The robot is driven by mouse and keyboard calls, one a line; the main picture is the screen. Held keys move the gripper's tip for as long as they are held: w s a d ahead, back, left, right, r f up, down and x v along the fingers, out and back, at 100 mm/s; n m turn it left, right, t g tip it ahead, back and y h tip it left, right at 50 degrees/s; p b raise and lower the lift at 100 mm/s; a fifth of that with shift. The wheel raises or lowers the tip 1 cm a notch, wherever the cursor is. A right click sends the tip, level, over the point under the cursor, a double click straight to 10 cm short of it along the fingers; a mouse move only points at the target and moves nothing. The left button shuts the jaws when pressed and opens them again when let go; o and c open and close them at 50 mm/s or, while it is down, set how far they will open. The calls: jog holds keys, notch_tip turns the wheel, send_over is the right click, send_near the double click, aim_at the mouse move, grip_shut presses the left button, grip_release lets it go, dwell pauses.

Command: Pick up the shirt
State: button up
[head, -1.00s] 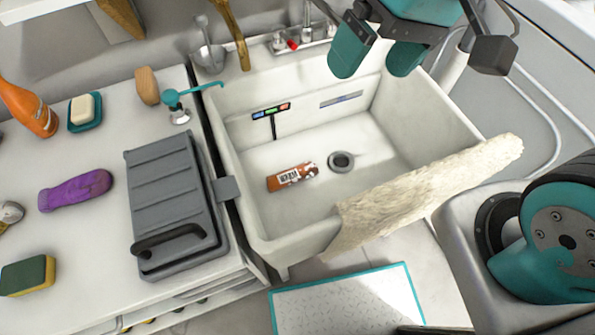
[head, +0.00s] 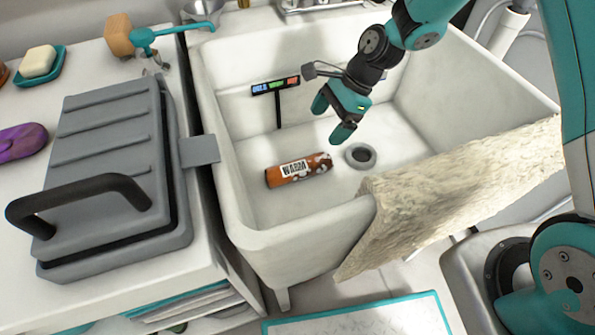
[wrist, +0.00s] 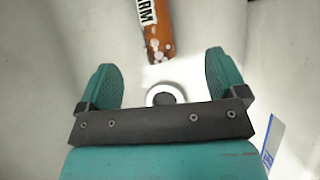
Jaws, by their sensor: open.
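An orange rolled or can-like thing with a white label reading WARM (head: 299,170) lies in the white sink (head: 262,228), left of the drain. I cannot tell whether it is the shirt; nothing else in view is clearly a shirt. Its end shows at the top of the wrist view (wrist: 158,38), beyond my fingertips. My gripper (head: 333,118) is open and empty, above the sink floor and apart from the orange thing. In the wrist view my gripper (wrist: 162,78) has its fingers spread, with the drain (wrist: 165,95) between them.
A cream shaggy cloth (head: 455,205) hangs over the sink's front right rim. A grey lidded case (head: 108,165) with a black handle sits on the left counter.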

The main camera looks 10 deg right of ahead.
aim_at(302, 161)
jog(key=b+x, duration=0.2)
jog(key=x, duration=0.6)
jog(key=shift+a+f, duration=0.1)
jog(key=x, duration=0.1)
jog(key=b+x, duration=0.1)
jog(key=x, duration=0.1)
jog(key=s+b+x, duration=0.1)
jog(key=x, duration=0.1)
jog(key=shift+c, duration=0.2)
jog(key=c, duration=1.1)
